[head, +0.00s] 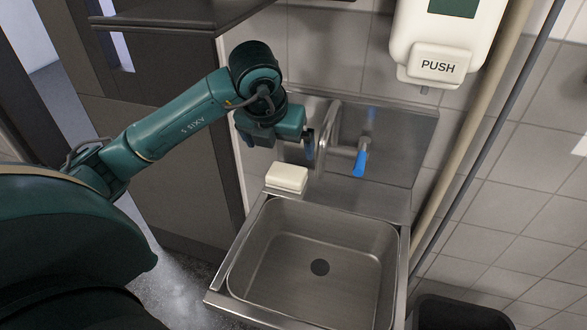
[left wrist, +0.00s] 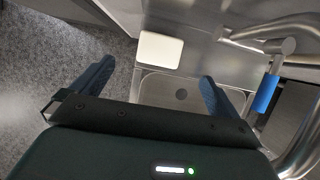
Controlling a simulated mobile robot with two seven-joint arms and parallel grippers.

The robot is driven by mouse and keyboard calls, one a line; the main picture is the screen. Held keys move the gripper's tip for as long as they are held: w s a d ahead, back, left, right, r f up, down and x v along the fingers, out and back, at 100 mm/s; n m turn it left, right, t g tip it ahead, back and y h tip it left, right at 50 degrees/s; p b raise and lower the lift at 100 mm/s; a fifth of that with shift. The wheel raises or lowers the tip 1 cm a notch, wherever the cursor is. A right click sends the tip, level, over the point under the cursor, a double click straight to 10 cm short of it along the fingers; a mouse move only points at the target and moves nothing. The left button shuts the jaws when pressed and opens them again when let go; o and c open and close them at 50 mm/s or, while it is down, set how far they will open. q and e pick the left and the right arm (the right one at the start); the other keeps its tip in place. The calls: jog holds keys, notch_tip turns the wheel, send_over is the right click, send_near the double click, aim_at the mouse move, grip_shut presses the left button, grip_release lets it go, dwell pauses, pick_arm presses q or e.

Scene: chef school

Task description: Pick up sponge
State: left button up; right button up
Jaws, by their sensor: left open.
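The sponge (head: 287,178) is a cream-white block lying on the back left corner of the steel sink's rim. It also shows in the left wrist view (left wrist: 160,49), beyond the fingertips and between their lines. My left gripper (head: 308,146) is above and behind the sponge, close to the faucet, and apart from the sponge. In the left wrist view its two blue-grey fingers (left wrist: 157,76) are spread wide with nothing between them. My right gripper is in neither view.
The steel sink (head: 236,262) has an empty basin with a dark drain. A faucet with a blue-tipped lever (head: 360,163) stands at the back, right of my gripper. A soap dispenser (head: 437,62) and pipe (head: 470,130) are on the right. A dark cabinet (head: 190,150) is left; a black bin (head: 460,313) is lower right.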

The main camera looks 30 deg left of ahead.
pick_arm(q)
send_over(286, 172)
jog(key=s, duration=0.2)
notch_tip(286, 172, down, 6)
jog(key=shift+w+d+r, duration=0.1)
jog(key=shift+d, duration=0.05)
jog(key=shift+d+p+x, duration=0.2)
jog(key=shift+p+x, duration=0.3)
jog(key=shift+x, duration=2.15)
jog(key=shift+s, duration=0.25)
jog(key=shift+c, duration=0.6)
jog(key=c, duration=1)
jog(key=shift+o, duration=0.2)
notch_tip(286, 172, up, 10)
jog(key=shift+b, duration=0.3)
